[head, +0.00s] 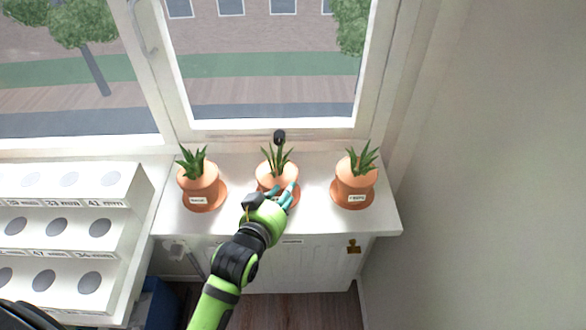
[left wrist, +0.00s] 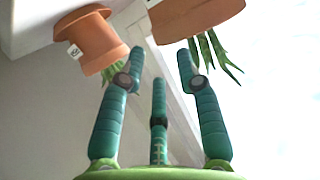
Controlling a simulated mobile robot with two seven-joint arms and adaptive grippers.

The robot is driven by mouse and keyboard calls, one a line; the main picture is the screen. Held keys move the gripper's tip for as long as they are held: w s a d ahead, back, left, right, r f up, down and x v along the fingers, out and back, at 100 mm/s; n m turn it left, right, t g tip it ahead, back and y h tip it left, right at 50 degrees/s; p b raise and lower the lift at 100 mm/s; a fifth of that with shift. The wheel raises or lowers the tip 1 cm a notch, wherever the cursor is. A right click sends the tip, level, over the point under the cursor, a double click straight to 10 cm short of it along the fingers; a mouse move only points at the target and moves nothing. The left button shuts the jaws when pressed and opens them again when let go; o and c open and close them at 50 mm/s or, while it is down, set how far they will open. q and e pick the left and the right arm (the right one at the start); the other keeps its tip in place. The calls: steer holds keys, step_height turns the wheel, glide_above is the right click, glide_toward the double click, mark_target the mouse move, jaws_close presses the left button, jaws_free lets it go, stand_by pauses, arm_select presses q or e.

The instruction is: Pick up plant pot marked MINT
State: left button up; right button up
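Three terracotta pots with spiky green plants stand in a row on the white sill. The left pot (head: 199,185) and the right pot (head: 353,188) each show a small white label too small to read surely. The middle pot (head: 270,178) is partly hidden by my left gripper (head: 287,195), so I see no label on it and cannot tell which pot is MINT. In the left wrist view, upside down, my gripper (left wrist: 160,75) has its three fingers spread and empty. A pot (left wrist: 198,14) lies beyond the fingertips; a labelled pot (left wrist: 93,42) is at left. My right gripper is not in view.
The window frame (head: 280,128) rises close behind the pots, with a dark handle (head: 280,136) above the middle one. A white tiered rack (head: 75,225) with round holes stands at left. Bare sill (head: 315,215) lies between the middle and right pots.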

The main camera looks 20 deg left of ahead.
arm_select(q)
steer(key=p+x, duration=0.1)
steer(key=x, duration=0.4)
steer(key=shift+w+a+p, duration=0.1)
steer(key=shift+w+p, duration=0.2)
steer(key=shift+p, duration=0.1)
steer(key=shift+w+f, duration=0.15)
steer(key=shift+w, duration=0.25)
jaws_close()
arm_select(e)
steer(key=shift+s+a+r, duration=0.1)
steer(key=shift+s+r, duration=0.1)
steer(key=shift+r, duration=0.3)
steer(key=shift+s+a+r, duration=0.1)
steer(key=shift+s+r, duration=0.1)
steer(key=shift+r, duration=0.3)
